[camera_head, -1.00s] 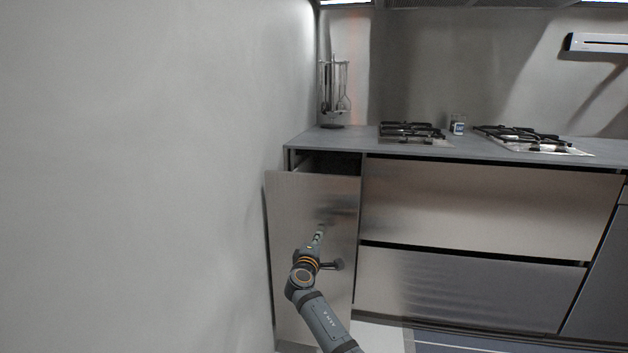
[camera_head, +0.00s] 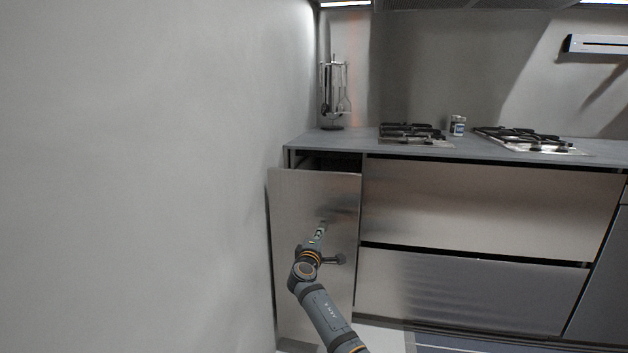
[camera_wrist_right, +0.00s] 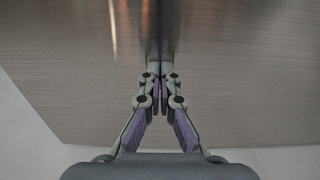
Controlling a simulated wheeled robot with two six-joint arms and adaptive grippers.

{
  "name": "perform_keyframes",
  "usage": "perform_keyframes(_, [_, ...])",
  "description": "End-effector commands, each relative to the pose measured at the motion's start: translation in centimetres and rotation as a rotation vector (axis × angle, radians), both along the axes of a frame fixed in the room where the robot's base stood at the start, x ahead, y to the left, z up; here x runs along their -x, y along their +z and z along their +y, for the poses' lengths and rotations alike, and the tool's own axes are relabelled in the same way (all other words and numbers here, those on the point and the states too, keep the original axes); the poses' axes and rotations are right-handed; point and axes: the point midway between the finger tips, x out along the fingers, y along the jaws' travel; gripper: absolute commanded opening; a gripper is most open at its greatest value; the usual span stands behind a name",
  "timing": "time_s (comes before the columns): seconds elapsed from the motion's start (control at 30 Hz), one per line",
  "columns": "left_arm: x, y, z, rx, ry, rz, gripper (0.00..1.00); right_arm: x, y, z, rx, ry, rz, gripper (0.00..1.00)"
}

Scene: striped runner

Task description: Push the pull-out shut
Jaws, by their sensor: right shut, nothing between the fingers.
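The pull-out (camera_head: 315,200) is a tall, narrow brushed-metal front at the left end of the counter. It stands a little forward of the cabinet, with a dark gap showing above its top edge. My right gripper (camera_head: 322,228) is in front of its middle, fingertips at or very near the metal; exact contact is hard to tell. In the right wrist view the gripper (camera_wrist_right: 160,85) has its fingers together with nothing between them, and the pull-out's front (camera_wrist_right: 70,75) fills most of the picture. My left gripper is out of view.
A grey wall (camera_head: 140,180) runs close along the left of the pull-out. The counter (camera_head: 350,143) carries a utensil stand (camera_head: 334,95), two gas hobs (camera_head: 412,134) and a small jar (camera_head: 457,125). Wide closed drawers (camera_head: 480,205) are to the right.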

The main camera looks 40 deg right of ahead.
Motion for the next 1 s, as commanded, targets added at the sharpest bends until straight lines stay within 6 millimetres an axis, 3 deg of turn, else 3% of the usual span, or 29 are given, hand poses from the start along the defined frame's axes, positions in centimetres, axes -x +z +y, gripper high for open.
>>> perform_keyframes(0.43, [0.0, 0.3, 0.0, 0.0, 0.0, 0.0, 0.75, 0.1, 0.2, 0.2, 0.0, 0.001, 0.001, 0.0])
perform_keyframes(0.67, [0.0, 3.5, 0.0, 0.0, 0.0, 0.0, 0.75, 3.5, 0.5, 3.9, -0.002, 0.002, 0.003, 0.0])
perform_keyframes(1.0, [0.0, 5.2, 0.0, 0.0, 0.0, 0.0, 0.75, 8.2, 0.1, 9.3, -0.002, 0.001, 0.001, 0.0])
